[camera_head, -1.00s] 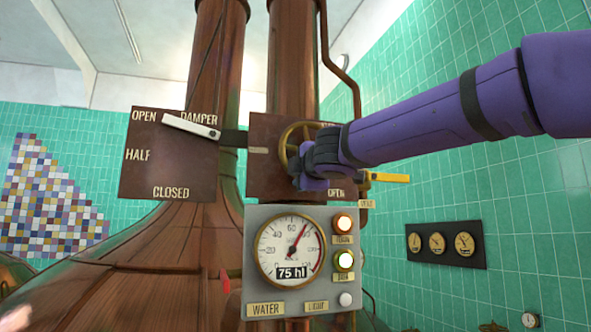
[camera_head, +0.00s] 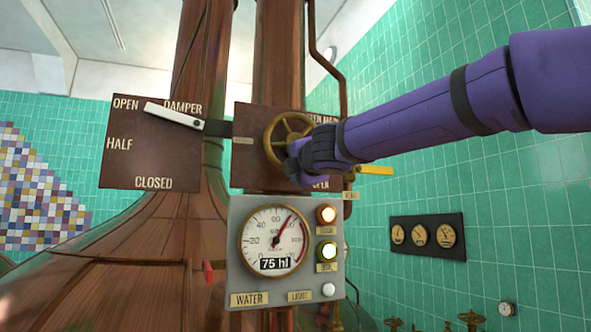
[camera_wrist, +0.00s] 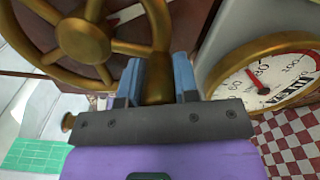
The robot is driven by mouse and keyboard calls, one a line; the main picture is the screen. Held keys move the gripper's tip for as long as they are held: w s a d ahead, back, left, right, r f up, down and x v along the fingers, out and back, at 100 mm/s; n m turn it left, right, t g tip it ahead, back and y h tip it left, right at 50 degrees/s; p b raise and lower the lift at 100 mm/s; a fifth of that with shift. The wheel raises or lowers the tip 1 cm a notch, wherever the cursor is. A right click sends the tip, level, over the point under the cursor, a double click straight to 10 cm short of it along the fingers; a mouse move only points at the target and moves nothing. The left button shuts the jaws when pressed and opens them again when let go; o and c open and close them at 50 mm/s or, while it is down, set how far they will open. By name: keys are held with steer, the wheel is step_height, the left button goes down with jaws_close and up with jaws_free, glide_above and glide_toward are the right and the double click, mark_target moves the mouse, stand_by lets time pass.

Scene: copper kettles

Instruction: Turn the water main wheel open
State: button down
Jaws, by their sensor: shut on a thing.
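The brass water main wheel (camera_head: 268,145) is mounted on a brown plate (camera_head: 243,165) in front of a copper column. An "OPEN" label shows at the plate's lower right. My gripper (camera_head: 293,168) is at the wheel's lower part. In the wrist view, the wheel (camera_wrist: 83,40) fills the upper left. There my gripper (camera_wrist: 158,78) has its two blue fingers on either side of the rim, shut on it. My gripper and wrist hide part of the wheel and the plate's right side.
A damper board (camera_head: 150,150) with a white lever (camera_head: 174,115) near "OPEN" is at left. A yellow handle (camera_head: 375,170) sits close right of my gripper.

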steer(key=shift+f, duration=0.15)
steer(key=c, duration=0.9)
jaws_free()
steer(key=shift+o, duration=0.2)
steer(key=shift+s, duration=0.1)
steer(key=shift+s+d, duration=0.15)
steer(key=shift+s, duration=0.15)
steer(key=v, duration=1)
